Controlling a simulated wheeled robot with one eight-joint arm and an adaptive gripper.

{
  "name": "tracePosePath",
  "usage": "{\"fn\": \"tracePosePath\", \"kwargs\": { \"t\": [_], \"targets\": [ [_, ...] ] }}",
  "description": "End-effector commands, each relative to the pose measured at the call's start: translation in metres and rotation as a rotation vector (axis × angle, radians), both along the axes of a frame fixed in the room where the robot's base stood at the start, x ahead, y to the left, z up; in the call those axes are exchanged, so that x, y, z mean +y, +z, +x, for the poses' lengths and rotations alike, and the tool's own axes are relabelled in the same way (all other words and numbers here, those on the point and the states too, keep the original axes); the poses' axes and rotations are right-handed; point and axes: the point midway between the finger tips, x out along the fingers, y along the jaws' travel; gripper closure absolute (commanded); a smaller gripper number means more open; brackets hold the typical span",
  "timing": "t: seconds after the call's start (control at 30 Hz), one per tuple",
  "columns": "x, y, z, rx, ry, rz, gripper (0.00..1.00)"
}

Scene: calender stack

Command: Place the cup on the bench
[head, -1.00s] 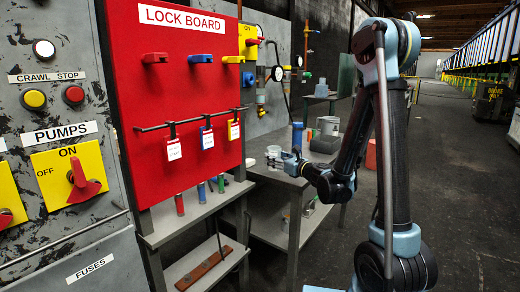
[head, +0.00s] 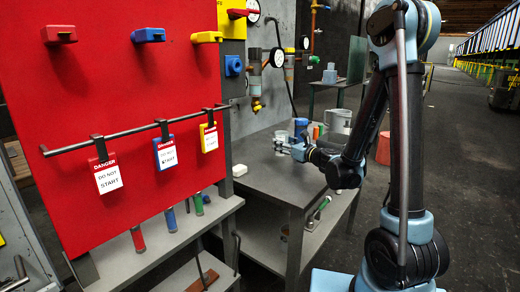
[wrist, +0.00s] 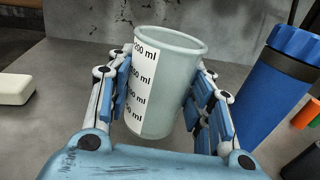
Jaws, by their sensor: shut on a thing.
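The cup (wrist: 165,85) is a pale, translucent beaker with a white ml scale. In the wrist view it stands upright between the blue finger pads of my gripper (wrist: 166,100), which is shut on it. In the head view my gripper (head: 283,147) is over the grey bench (head: 262,181), near its back part, and the cup is small and partly hidden there. I cannot tell whether the cup's base touches the bench top.
A blue bottle (wrist: 272,82) stands just right of the cup; it also shows in the head view (head: 300,128). A white block (head: 239,170) lies on the bench's left side. A grey pail (head: 338,121) is behind. The near bench top is clear. The red lock board (head: 110,130) is at left.

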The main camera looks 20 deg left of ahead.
Motion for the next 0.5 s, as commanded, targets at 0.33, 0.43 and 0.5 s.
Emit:
{"fn": "tracePosePath", "kwargs": {
  "t": [0.33, 0.43, 0.5],
  "targets": [
    [0.042, 0.000, 0.032, 0.000, -0.001, 0.000, 0.80],
    [0.059, 0.000, 0.045, 0.000, -0.003, 0.000, 0.80],
    [0.070, 0.000, 0.055, 0.000, -0.004, 0.000, 0.80]
  ]
}}
